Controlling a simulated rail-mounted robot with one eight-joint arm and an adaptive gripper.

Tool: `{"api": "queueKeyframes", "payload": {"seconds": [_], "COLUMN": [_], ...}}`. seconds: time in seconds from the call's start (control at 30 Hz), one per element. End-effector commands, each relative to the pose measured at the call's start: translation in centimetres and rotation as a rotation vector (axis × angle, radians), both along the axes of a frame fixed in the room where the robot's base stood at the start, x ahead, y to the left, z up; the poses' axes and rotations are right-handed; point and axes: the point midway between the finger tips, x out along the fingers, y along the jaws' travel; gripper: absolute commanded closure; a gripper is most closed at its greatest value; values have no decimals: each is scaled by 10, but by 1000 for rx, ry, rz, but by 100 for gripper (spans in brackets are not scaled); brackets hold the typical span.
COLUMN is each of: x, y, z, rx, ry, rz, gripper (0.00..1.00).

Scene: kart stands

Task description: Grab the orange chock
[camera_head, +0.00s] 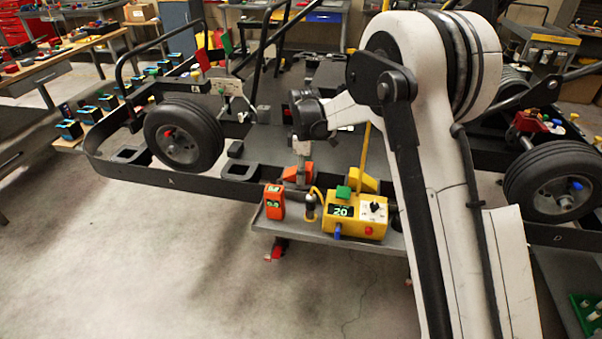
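The orange chock (290,174) appears to be the orange block on the back of the small grey shelf (331,238), beside the kart frame. My gripper (303,180) points down right at the chock and covers part of it. The fingertips are too small and too close to the chock to tell whether they are open or closed on it, or whether they touch it.
An orange device with a green display (274,202) stands in front of the chock. A yellow box with a dial (357,215) and a yellow wedge (362,180) are to the right. The black kart frame (190,184) runs behind. Floor is free at left.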

Motion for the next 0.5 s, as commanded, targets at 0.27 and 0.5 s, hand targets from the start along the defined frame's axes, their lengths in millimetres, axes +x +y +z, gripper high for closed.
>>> {"api": "queueKeyframes", "payload": {"seconds": [0.27,0.5], "x": [0,0], "y": [0,0], "z": [-10,-9], "rx": [0,0], "ry": [0,0], "rz": [0,0], "gripper": [40,61]}}
